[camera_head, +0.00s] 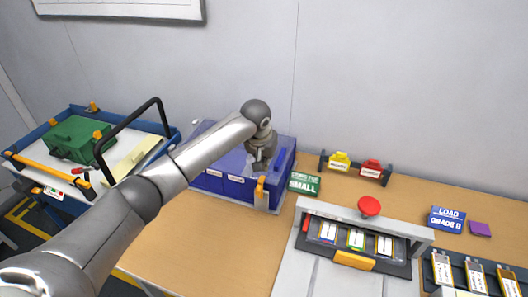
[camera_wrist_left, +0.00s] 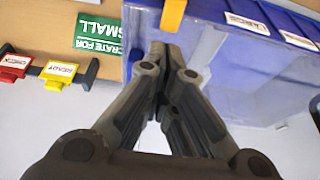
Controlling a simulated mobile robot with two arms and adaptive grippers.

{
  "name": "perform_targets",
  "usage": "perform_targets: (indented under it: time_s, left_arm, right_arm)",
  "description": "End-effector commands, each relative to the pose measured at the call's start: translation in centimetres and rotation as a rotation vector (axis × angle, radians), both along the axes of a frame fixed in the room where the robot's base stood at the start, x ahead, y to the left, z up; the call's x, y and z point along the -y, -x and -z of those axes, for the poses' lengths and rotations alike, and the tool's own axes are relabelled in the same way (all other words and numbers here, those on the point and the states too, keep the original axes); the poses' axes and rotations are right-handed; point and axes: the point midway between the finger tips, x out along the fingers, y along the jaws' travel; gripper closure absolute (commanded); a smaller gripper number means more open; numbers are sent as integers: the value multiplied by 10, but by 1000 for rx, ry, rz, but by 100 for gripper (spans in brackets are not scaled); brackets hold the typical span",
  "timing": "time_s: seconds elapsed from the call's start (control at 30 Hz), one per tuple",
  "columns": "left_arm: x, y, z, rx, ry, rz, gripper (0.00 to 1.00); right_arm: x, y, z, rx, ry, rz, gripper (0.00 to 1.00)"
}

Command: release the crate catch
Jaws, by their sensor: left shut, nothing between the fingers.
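The blue crate (camera_head: 238,190) stands on the wooden table, with white labels along its front. Its orange catch (camera_head: 261,187) stands upright at the front right corner, on a light bracket. In the left wrist view the catch (camera_wrist_left: 173,14) shows at the top, just beyond my fingertips. My left gripper (camera_head: 260,168) is over the crate's right part, close behind the catch. Its fingers (camera_wrist_left: 166,52) are shut with nothing between them. Whether the fingertips touch the catch I cannot tell. My right gripper is not in view.
A green "crate for small" sign (camera_head: 304,183) lies right of the crate. A rack with yellow (camera_head: 340,160) and red (camera_head: 371,168) tags stands behind. A grey station with a red button (camera_head: 369,206) is at front right. A blue cart (camera_head: 60,200) stands left.

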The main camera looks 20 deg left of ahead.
Motion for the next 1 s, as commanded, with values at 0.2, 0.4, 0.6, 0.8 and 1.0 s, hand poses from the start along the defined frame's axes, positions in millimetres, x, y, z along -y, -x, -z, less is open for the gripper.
perform_targets:
  time_s: [0.2, 0.4, 0.6, 0.8, 1.0]
  left_arm:
    - [1, -9, 26, -1, 0, 0, 100]
    - [0, -12, 34, 1, 0, 1, 100]
    - [1, -12, 35, 1, 0, 1, 100]
    - [1, -13, 35, 7, 0, 1, 100]
    - [1, -19, 33, 47, 2, 1, 100]
  right_arm:
    - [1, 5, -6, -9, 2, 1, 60]
    - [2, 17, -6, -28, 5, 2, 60]
    - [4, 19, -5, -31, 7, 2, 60]
    - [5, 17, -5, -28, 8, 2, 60]
    - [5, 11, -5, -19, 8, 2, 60]
